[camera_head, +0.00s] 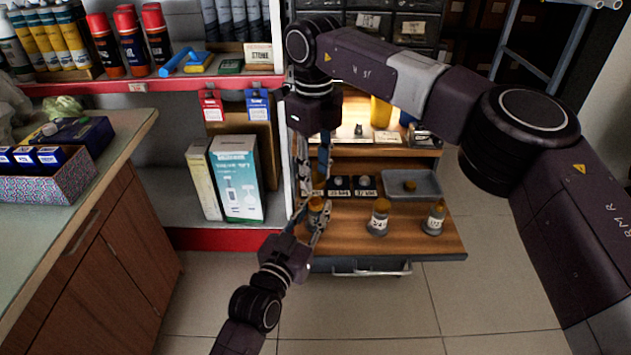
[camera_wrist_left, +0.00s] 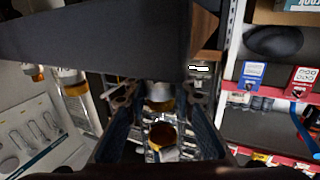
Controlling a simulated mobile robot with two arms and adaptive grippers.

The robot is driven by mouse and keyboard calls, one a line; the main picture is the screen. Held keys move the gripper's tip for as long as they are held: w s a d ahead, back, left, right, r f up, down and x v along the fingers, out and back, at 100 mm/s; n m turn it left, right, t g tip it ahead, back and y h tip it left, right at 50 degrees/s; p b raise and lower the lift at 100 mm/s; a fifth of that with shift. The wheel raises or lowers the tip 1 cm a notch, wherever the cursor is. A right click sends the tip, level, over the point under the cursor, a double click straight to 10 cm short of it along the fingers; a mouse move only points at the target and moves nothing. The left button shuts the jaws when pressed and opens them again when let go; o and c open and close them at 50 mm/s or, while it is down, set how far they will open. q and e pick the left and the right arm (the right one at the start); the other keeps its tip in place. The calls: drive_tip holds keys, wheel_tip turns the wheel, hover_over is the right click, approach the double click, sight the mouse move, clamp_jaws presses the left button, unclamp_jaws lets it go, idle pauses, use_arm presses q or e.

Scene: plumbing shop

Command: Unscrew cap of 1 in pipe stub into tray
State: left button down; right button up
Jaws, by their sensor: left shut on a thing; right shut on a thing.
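The leftmost pipe stub (camera_head: 316,218) stands on the wooden bench, mostly hidden by my grippers. Its orange-brown top shows between the fingers, and its brassy surface shows in the left wrist view (camera_wrist_left: 163,135). My left gripper (camera_head: 317,225) comes from below and is shut on this stub. My right gripper (camera_head: 315,193) reaches down from above and is shut at the stub's top, on what looks like the cap; the contact is hidden.
Two other capped stubs, labelled 3/4 (camera_head: 379,218) and 1/2 (camera_head: 434,219), stand to the right on the bench (camera_head: 405,244). A labelled row (camera_head: 350,188) lies behind them. A shelf unit with boxes (camera_head: 238,180) is on the left. My right arm crosses above the bench.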

use_arm(q)
drive_tip(key=c, duration=1.5)
unclamp_jaws()
drive_tip(key=shift+c, duration=0.2)
drive_tip(key=v, duration=1.2)
